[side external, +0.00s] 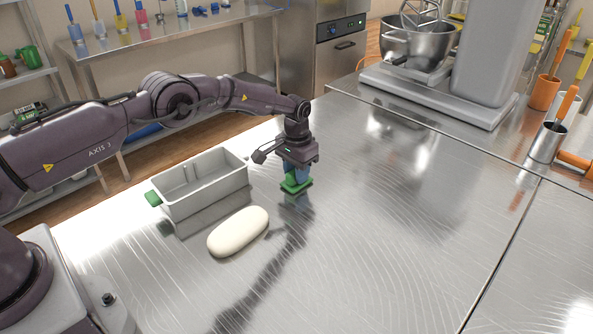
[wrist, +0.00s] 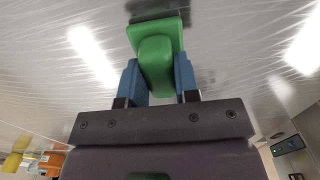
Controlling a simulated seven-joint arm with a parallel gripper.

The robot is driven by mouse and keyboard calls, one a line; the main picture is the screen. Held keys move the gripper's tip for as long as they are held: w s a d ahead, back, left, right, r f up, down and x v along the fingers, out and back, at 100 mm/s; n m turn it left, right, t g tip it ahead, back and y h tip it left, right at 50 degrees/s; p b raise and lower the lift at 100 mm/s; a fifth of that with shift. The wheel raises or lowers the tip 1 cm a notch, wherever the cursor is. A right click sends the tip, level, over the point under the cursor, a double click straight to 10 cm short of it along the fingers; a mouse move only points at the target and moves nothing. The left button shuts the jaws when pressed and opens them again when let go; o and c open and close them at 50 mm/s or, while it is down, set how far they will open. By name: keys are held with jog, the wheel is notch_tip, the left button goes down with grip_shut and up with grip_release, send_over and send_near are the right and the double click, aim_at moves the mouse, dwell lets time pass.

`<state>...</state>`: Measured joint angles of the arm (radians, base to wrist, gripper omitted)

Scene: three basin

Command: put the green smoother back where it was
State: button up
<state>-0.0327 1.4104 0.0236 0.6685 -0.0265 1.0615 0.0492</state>
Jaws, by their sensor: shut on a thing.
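The green smoother (side external: 297,186) is a small green block with a flat base and a raised handle. My gripper (side external: 296,172) has its blue fingers shut on the smoother's handle. The smoother hangs under my gripper, low over the steel table to the right of the grey basin; I cannot tell whether its base touches the table. In the wrist view the smoother (wrist: 157,62) sits between the two blue fingers (wrist: 158,82), its flat base away from the palm.
The grey basin (side external: 205,190), with a green part (side external: 153,198) at its left end, stands left of my gripper. A pale oval dough piece (side external: 238,232) lies in front of it. A large mixer (side external: 440,70) stands at the back. The table (side external: 400,240) to the right is clear.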

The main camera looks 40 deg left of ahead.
jog(key=shift+f, duration=0.1)
jog(key=o, duration=1)
jog(key=s+r+t, duration=0.1)
jog(key=s+r, duration=0.2)
jog(key=r, duration=1)
jog(key=s+r+t, duration=0.1)
jog(key=s+r, duration=0.2)
jog(key=r, duration=1.1)
jog(key=s+d+r+t, duration=0.1)
jog(key=s+r, duration=0.4)
jog(key=s, duration=0.5)
jog(key=s+d+r+t, duration=0.1)
jog(key=s+r, duration=0.4)
jog(key=s, duration=0.5)
jog(key=shift+t, duration=0.8)
jog(key=s+f, duration=0.1)
jog(key=s, duration=0.3)
jog(key=s+f, duration=0.1)
jog(key=s, duration=0.3)
jog(key=s+f, duration=0.1)
jog(key=s, duration=0.3)
jog(key=shift+d+f, duration=0.15)
jog(key=shift+f, duration=0.15)
